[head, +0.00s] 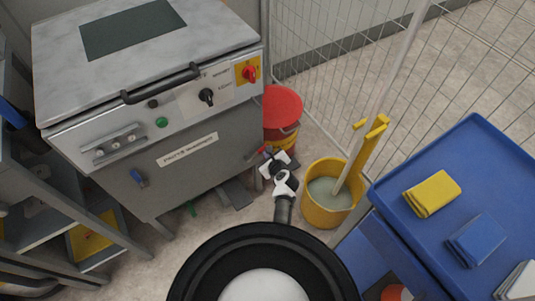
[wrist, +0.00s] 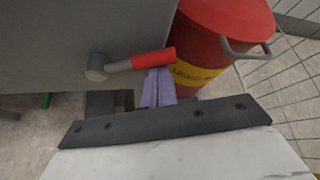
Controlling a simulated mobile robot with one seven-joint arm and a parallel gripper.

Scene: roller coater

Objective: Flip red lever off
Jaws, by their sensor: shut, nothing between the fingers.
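The red lever (wrist: 153,60) shows in the wrist view on the side of the grey machine (wrist: 60,40). Its red grip points right, roughly horizontal, from a grey round pivot. In the head view only a small red bit shows by the machine's lower right edge. My gripper (wrist: 158,80) has its purple fingers shut and empty. The fingertips are right at the lever's red grip, just below it in the picture; I cannot tell whether they touch. In the head view my arm reaches down between the machine and the yellow bucket, and the fingers are hard to make out.
A red lidded bin (head: 282,108) stands close beyond the lever, its handle toward the mesh fence. A yellow mop bucket (head: 328,200) stands right of my arm. A blue cart (head: 475,165) with folded cloths is at the right. The machine's front has a red rotary knob (head: 249,74).

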